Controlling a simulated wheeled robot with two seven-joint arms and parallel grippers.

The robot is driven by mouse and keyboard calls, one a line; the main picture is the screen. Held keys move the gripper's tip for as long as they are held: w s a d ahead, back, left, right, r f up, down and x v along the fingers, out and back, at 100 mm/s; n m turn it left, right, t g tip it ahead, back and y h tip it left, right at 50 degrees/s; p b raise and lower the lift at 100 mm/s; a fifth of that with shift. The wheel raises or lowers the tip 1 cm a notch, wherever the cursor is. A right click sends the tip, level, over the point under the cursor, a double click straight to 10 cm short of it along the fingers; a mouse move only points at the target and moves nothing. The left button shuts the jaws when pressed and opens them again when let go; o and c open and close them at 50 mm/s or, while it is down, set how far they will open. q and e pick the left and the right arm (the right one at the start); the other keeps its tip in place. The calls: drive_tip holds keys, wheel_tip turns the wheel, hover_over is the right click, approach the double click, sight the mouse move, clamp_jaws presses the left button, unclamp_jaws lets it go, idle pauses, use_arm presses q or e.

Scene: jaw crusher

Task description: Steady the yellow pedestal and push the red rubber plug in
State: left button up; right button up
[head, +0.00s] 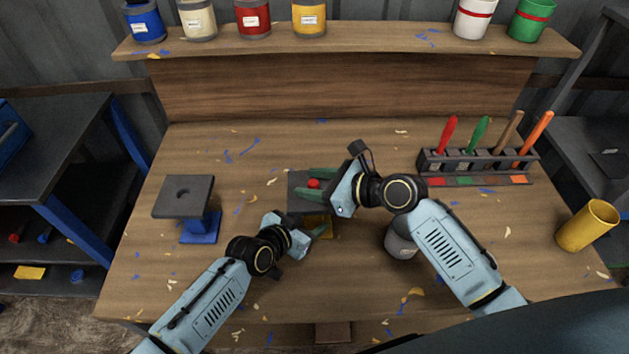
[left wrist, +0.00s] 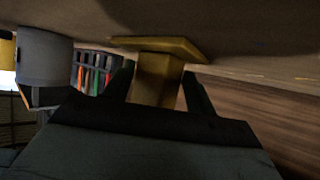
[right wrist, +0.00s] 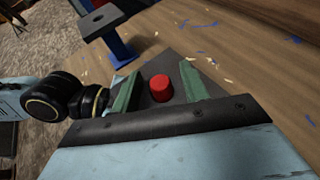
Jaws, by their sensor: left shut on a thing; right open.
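The yellow pedestal (head: 321,222) stands near the middle of the bench, with a dark square top plate (head: 305,204). My left gripper (head: 318,230) is shut on its yellow post, which shows between the fingers in the left wrist view (left wrist: 157,80). The red rubber plug (head: 314,183) is on the dark top plate and stands up from it in the right wrist view (right wrist: 161,88). My right gripper (head: 316,182) is open, with its green fingers on either side of the plug and apart from it. Whether the plug sits in a hole is hidden.
A blue pedestal (head: 199,228) with a dark top stands at left. A rack (head: 478,163) of colored-handled tools is at right, a yellow cup (head: 587,225) at far right. A grey can (head: 400,243) is partly under my right arm. Paint cans line the back shelf.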

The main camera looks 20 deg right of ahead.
drive_tip(key=v, duration=1.2)
use_arm(q)
drive_tip(key=o, duration=0.8)
drive_tip(key=shift+o, duration=0.2)
drive_tip(key=v, duration=1.2)
drive_tip(key=shift+s, duration=0.1)
drive_tip(key=shift+s+f, duration=0.1)
